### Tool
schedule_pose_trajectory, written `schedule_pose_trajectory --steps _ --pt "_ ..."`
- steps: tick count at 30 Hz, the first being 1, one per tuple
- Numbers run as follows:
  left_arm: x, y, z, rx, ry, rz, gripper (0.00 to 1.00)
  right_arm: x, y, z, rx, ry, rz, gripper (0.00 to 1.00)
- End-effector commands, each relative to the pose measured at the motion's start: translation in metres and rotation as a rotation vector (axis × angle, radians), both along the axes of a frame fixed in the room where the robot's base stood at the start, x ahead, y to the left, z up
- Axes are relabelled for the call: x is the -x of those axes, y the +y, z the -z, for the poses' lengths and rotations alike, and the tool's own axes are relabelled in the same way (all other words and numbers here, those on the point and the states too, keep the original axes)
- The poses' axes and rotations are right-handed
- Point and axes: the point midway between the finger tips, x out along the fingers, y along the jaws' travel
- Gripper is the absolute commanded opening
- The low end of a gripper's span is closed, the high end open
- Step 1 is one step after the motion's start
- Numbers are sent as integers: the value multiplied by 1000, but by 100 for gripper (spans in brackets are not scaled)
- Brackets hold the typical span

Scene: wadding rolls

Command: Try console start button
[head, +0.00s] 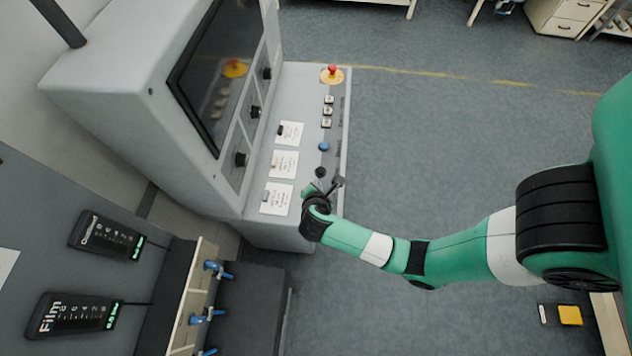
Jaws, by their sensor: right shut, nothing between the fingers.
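The grey console (298,83) stands left of centre with a dark screen (220,65) and a sloped control panel. Along the panel's right strip are a red emergency knob on a yellow base (332,75), several small square buttons (327,111), a blue round button (323,146) and a dark round button (320,171). Which one is the start button I cannot read. My right gripper (338,182) is shut and empty, over the near end of the strip, close to the dark button. Whether it touches the panel I cannot tell. My left gripper is not in view.
White label cards (284,164) lie on the panel beside the strip. Black display units (105,236) and blue valves (216,268) sit at the lower left. Open grey floor (440,140) lies right of the console. A yellow-and-black item (569,315) is at the lower right.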

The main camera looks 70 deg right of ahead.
Motion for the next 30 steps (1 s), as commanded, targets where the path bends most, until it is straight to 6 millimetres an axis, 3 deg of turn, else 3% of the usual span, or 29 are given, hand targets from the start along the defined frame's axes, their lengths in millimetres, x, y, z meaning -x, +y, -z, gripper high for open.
schedule_pose_trajectory --steps 10,23,30 --pt "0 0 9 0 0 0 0 0 0 9 1 -1 -1 0" --pt "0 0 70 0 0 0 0 0 0 69 0 -1 -1 0" --pt "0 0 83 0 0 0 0 0 0 87 1 -1 -1 0"
